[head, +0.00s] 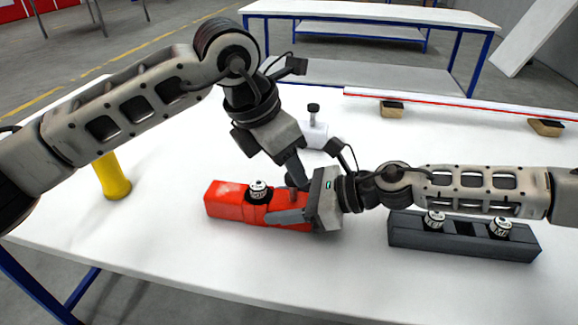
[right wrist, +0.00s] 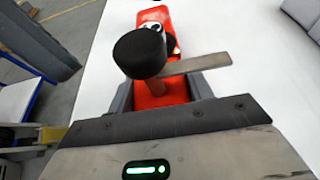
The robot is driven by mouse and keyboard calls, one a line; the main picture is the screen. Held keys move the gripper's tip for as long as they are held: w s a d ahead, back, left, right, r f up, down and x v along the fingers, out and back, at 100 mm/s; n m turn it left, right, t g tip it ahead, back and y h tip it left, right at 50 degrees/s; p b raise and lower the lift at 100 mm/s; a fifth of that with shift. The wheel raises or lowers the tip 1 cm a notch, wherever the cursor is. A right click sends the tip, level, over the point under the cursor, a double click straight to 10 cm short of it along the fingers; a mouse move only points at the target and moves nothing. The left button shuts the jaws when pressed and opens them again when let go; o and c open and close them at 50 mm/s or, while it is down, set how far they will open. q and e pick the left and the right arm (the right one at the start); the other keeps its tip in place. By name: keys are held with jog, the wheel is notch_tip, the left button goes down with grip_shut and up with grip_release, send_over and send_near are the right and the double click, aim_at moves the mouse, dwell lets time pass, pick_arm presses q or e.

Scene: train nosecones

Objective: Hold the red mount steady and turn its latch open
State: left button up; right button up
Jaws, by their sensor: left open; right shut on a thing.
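The red mount (head: 228,198) lies on the white table in the middle of the head view, with a black and white round fitting (head: 258,190) on top. It also shows in the right wrist view (right wrist: 159,94). My right gripper (head: 290,207) is shut across its right end; grey fingers flank it in the right wrist view. There, a latch with a round black knob (right wrist: 139,53) and a flat grey bar (right wrist: 200,64) stands on the mount, the bar pointing right. My left gripper (head: 293,172) points down over the mount's right part, open; its fingertips are partly hidden, and I cannot tell whether they touch the latch.
A dark grey mount (head: 460,240) with two round fittings lies on the right, below my right forearm. A yellow cylinder (head: 113,178) stands on the left. A white block with a black knob (head: 314,133) stands behind. A long white rail (head: 450,100) rests on blocks at the back.

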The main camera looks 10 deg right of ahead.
pick_arm(q)
jog(key=v, duration=1)
pick_arm(e)
jog(key=o, duration=1.2)
jog(key=shift+c, duration=0.2)
